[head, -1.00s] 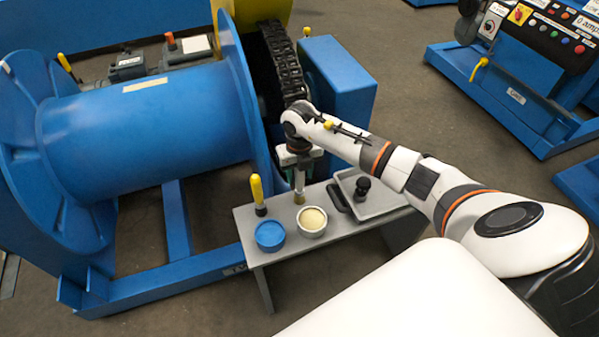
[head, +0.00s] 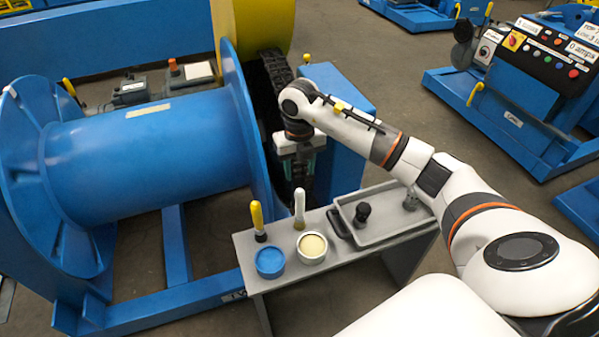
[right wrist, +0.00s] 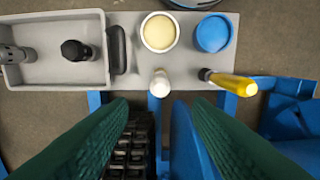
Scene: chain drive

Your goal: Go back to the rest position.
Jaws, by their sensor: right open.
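My right gripper (head: 298,182) is open and empty, pointing down just beyond the bench's back edge, in front of the chain. In the right wrist view its two green-padded fingers (right wrist: 160,125) stand wide apart with nothing between the tips. A white-handled brush (head: 299,208) stands upright on the bench, apart from the fingers; it shows from above in the right wrist view (right wrist: 160,83). The black chain (head: 275,75) runs down behind my gripper and is partly hidden by it. My left gripper is not in view.
The grey bench (head: 330,262) carries a yellow-handled brush (head: 257,217), a blue tin (head: 270,262), a cream-filled tin (head: 312,246) and a grey tray (head: 385,228) with dark items. The blue drum (head: 150,140) stands left, a blue housing (head: 345,95) behind.

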